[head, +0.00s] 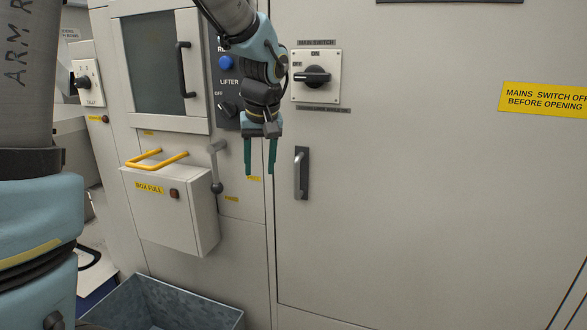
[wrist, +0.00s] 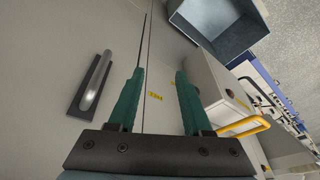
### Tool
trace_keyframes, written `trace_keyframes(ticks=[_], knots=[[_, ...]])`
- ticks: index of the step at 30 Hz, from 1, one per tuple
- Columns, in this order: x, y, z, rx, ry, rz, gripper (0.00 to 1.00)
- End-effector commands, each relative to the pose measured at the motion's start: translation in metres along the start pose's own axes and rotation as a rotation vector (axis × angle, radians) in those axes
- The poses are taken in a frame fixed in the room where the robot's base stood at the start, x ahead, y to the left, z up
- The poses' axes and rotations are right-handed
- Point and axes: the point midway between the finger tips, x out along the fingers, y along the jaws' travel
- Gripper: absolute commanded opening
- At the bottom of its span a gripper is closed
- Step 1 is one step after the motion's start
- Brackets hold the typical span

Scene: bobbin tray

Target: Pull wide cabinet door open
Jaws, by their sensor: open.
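The wide cabinet door (head: 430,200) is a large pale grey panel filling the right of the head view. It looks shut, with a thin dark seam along its left edge. Its handle (head: 302,173) is a short upright grey bar on a dark plate near that edge; it also shows in the wrist view (wrist: 96,82), left of the fingers. My gripper (head: 259,172) is open and empty, its green fingers pointing down, left of the handle in the head view. In the wrist view my gripper (wrist: 160,75) has nothing between its fingers and is apart from the handle.
A main switch (head: 316,76) with a black knob sits above the handle. Left of the door are a lever (head: 216,168), a box (head: 170,210) with a yellow handle (head: 157,158), and a windowed door (head: 160,65). An open metal bin (head: 165,300) stands on the floor below.

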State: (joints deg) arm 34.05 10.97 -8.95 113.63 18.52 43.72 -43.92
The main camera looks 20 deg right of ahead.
Motion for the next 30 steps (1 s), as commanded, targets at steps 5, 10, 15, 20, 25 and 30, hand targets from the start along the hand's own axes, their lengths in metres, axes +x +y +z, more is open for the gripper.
trace_keyframes(ticks=[5,10,15,20,25,30], knots=[[-0.044,0.083,-0.014,-0.014,0.075,0.021,0.50],[-0.051,0.104,-0.015,-0.031,0.095,0.026,0.50],[-0.030,0.103,-0.017,-0.032,0.092,0.023,0.50],[0.000,0.103,-0.020,-0.032,0.091,0.023,0.50],[0.029,0.104,-0.023,-0.033,0.092,0.025,0.50],[0.047,0.104,-0.025,-0.033,0.094,0.025,0.50]])
